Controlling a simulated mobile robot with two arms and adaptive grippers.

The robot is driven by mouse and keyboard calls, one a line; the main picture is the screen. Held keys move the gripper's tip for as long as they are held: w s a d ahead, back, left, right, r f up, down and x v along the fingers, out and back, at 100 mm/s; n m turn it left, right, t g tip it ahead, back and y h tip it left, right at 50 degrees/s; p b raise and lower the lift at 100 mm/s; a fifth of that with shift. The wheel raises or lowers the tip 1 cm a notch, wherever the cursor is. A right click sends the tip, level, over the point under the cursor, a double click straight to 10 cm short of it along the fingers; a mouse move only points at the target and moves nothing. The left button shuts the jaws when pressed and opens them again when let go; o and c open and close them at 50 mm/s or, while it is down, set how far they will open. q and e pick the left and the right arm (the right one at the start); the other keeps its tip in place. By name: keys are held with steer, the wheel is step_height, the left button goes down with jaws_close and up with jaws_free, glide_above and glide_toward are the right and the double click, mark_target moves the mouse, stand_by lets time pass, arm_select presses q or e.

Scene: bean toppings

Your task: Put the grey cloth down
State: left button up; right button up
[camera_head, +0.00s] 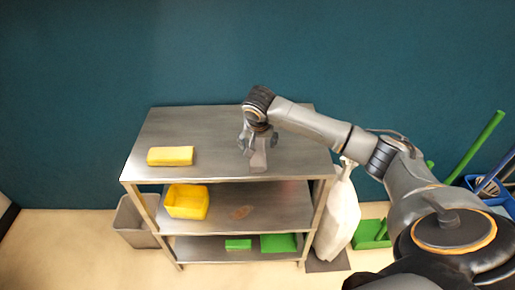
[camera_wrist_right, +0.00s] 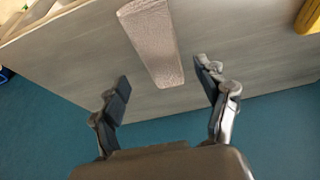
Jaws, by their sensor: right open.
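The grey cloth (camera_head: 258,161) is a folded, block-like piece near the right part of the metal shelf's top (camera_head: 215,130). In the right wrist view the cloth (camera_wrist_right: 152,42) shows a rough, light grey surface and appears to rest on the shelf top. My right gripper (camera_head: 258,141) is over the shelf top at the cloth. Its jaws are open, with a finger on either side of the cloth's line and a clear gap to each. My left gripper is not in view.
A yellow block (camera_head: 170,156) lies on the top at the left. A yellow bin (camera_head: 187,201) stands on the middle shelf, and green items (camera_head: 278,243) lie on the bottom one. A white sack (camera_head: 338,215) is at the right. The top's middle is clear.

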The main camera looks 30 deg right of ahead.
steer(key=v, duration=0.7)
stand_by(0.3)
